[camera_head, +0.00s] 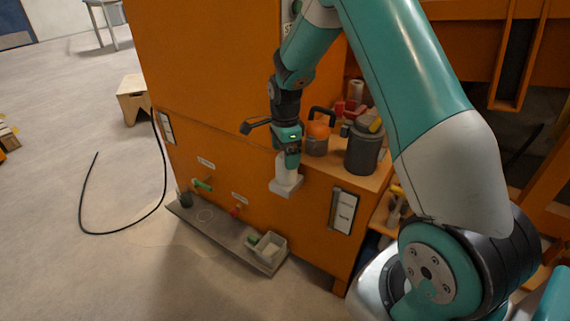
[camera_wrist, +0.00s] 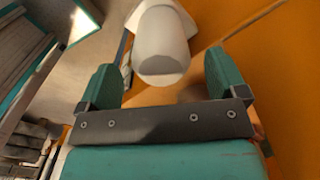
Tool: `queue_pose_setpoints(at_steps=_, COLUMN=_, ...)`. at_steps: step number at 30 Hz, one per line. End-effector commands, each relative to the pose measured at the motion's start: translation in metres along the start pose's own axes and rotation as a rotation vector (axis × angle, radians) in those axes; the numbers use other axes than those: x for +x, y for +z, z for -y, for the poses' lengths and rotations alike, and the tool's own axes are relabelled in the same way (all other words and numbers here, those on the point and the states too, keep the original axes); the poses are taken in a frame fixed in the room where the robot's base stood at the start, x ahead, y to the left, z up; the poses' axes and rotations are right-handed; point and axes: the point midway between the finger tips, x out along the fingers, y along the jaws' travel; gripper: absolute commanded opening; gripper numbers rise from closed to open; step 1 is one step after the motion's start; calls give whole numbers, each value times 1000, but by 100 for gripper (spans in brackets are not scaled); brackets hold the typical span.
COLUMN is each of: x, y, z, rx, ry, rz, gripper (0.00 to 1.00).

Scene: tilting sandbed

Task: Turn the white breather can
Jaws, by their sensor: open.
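The white breather can (camera_head: 287,172) sticks out from the front of the orange cabinet, on a pale block-like base. In the wrist view the white can (camera_wrist: 162,50) shows at the top, centred between the fingers, its rounded near end facing the camera. My gripper (camera_head: 290,158) is just above the can in the head view. In the wrist view its two green fingers (camera_wrist: 162,78) are apart, one on each side of the can, with gaps showing. It is open and holds nothing. In the head view the fingers partly hide the can's top.
The orange cabinet (camera_head: 230,175) stands close behind the can. An orange jug (camera_head: 318,135) and a dark grey canister (camera_head: 363,152) stand on the ledge at right. A black hose (camera_head: 125,229) lies on the floor, left.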

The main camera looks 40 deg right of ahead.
Motion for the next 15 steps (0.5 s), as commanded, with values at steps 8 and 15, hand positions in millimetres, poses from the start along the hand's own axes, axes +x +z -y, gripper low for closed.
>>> queue_pose_setpoints(at_steps=8, x=27, y=0, z=0, rx=0, ry=0, rz=0, gripper=91)
queue_pose_setpoints(at_steps=15, x=27, y=0, z=0, rx=0, ry=-1, rz=0, gripper=91)
